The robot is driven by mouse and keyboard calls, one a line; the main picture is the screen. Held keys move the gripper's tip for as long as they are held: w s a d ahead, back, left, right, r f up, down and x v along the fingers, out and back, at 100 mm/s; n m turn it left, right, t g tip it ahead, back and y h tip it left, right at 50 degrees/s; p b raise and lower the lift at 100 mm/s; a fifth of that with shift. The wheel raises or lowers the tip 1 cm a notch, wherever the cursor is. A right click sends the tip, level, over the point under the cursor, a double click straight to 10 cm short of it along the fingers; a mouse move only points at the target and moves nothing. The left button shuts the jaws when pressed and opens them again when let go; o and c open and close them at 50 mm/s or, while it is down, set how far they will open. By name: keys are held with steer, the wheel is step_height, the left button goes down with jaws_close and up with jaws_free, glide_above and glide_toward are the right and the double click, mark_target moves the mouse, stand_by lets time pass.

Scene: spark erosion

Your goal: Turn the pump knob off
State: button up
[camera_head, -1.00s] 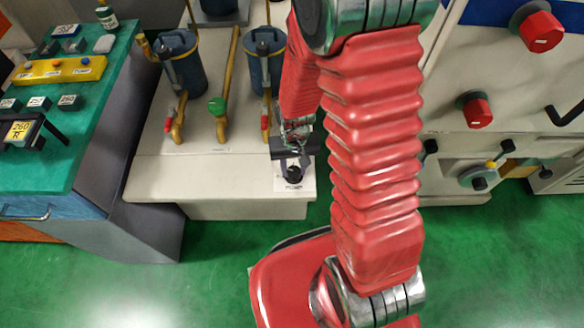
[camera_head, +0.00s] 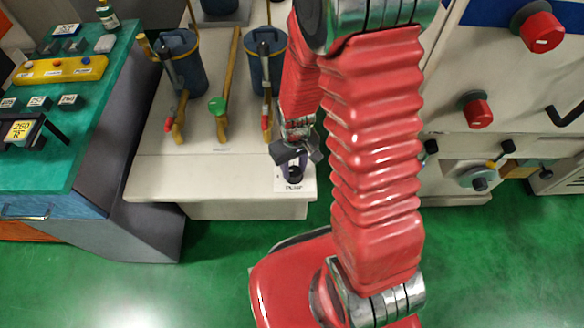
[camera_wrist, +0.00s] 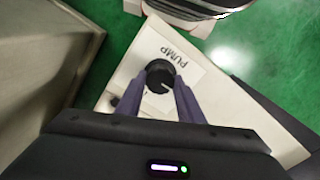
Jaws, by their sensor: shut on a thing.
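The black pump knob (camera_wrist: 159,76) sits on a white plate marked PUMP (camera_wrist: 178,58), seen in the wrist view. It has a pale pointer line. In the head view the knob (camera_head: 294,177) is at the front right corner of the pale bench (camera_head: 220,180). My gripper (camera_wrist: 160,88) reaches down over it, with one purple finger on each side. The fingers are shut on the knob. The lower edge of the knob and part of the plate are hidden by the fingers.
A teal-topped cabinet (camera_head: 105,90) is at left. A machine with red knobs (camera_head: 476,110) is at right. Green floor lies in front.

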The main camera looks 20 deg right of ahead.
mark_target(294, 170)
steer(key=o, duration=0.6)
steer(key=shift+w+r, duration=0.15)
steer(key=shift+w, duration=0.2)
steer(key=o, duration=0.5)
steer(key=shift+s, duration=0.2)
steer(key=shift+c, duration=0.2)
step_height(294, 170, up, 14)
steer(key=shift+f, duration=0.25)
